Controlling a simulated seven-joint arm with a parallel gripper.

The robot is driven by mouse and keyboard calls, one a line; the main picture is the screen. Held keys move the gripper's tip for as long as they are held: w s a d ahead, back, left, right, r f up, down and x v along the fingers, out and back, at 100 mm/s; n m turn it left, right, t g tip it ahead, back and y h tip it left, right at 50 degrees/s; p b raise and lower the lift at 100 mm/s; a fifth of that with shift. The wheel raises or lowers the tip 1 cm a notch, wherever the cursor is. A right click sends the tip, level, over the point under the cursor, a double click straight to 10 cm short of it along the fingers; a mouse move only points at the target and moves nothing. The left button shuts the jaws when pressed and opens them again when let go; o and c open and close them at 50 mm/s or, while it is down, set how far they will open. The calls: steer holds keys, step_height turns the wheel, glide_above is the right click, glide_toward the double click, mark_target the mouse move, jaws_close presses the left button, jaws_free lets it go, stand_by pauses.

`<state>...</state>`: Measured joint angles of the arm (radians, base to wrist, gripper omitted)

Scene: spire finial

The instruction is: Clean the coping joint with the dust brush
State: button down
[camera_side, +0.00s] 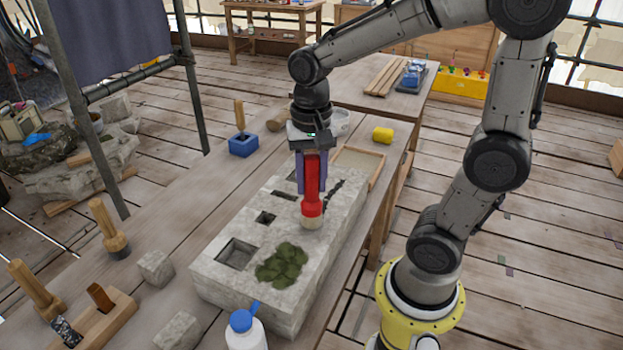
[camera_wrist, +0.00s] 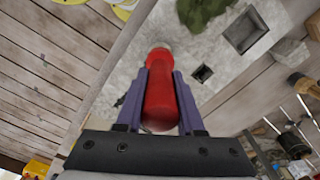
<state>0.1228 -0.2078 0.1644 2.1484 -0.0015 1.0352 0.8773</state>
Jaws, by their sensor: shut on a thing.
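My gripper (camera_side: 311,190) is shut on a red-handled tool (camera_side: 312,180) with a pale, rounded lower end. It looks like the dust brush, but bristles are not clear. The tool is upright, its pale end at the top of the light stone coping block (camera_side: 225,280); I cannot tell whether it touches. In the wrist view the red tool (camera_wrist: 160,95) sits between the purple fingers (camera_wrist: 160,100). Dark, narrow joint-like slots show left of the tool (camera_side: 284,195) and right of it (camera_side: 334,193); the gripper hides part of the stone between.
Green moss (camera_side: 282,264), a square recess (camera_side: 237,254) and a smaller recess (camera_side: 265,217) mark the block. A white bottle with a blue cap (camera_side: 245,328) stands in front. A wooden-handled brush (camera_side: 108,230), a blue holder (camera_side: 243,145) and a yellow cylinder (camera_side: 383,135) stand around.

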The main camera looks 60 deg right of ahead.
steer(key=shift+f, duration=0.8)
stand_by(0.4)
steer(key=shift+d, duration=1.5)
steer(key=shift+d, duration=0.15)
steer(key=shift+d, duration=1.35)
steer(key=shift+d, duration=0.15)
steer(key=shift+d, duration=1.35)
steer(key=shift+d, duration=0.15)
steer(key=shift+d, duration=1.4)
